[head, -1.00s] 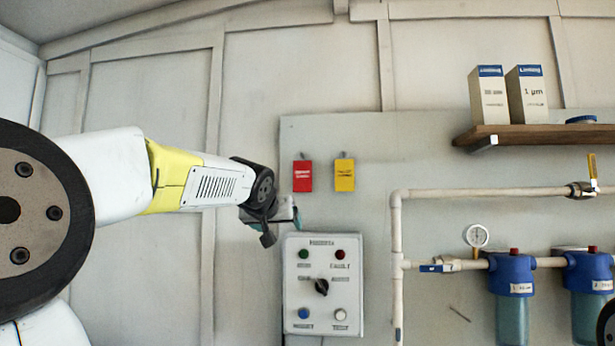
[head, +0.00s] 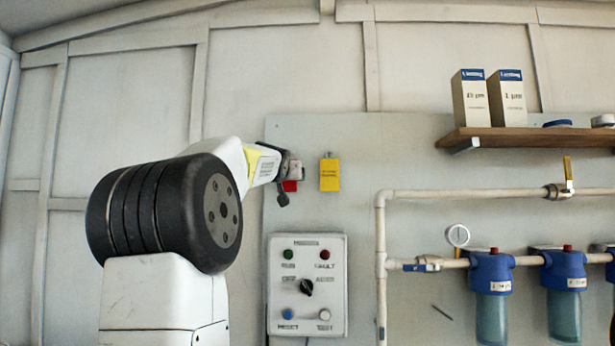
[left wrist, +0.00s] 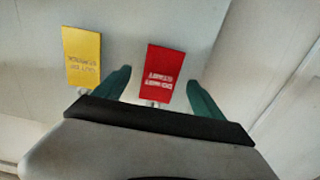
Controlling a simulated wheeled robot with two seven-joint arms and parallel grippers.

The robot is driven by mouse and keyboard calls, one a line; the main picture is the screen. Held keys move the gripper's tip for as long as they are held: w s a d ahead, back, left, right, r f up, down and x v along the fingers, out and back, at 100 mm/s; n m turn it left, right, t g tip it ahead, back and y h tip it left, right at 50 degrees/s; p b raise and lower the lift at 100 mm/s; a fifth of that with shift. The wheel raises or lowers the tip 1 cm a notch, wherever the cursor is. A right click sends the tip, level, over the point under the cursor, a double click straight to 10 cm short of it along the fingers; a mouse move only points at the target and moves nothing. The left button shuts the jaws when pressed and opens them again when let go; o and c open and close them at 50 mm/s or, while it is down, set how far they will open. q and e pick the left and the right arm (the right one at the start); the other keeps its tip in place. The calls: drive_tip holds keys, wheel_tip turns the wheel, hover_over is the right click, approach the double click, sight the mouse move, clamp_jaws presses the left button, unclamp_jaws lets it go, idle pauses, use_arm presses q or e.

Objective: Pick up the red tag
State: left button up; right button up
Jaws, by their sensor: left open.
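The red tag (left wrist: 162,73) hangs on the wall panel and shows whole in the left wrist view, with pale lettering. In the head view only a lower bit of the red tag (head: 290,186) shows, the rest hidden behind my left gripper (head: 294,172). In the left wrist view my left gripper (left wrist: 156,92) is open, its two teal fingers on either side of the tag's hook end. I cannot tell whether the fingers touch the tag. My right gripper is not in view.
A yellow tag (head: 330,174) hangs just right of the red one. A control box (head: 307,285) with a knob and buttons is mounted below. Pipes (head: 470,195), blue filter housings (head: 492,275) and a shelf (head: 530,140) with boxes are at the right.

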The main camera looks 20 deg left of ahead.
sight(288, 186)
use_arm(q)
drive_tip(key=x, duration=0.3)
drive_tip(key=shift+a, duration=0.1)
drive_tip(key=c, duration=1.4)
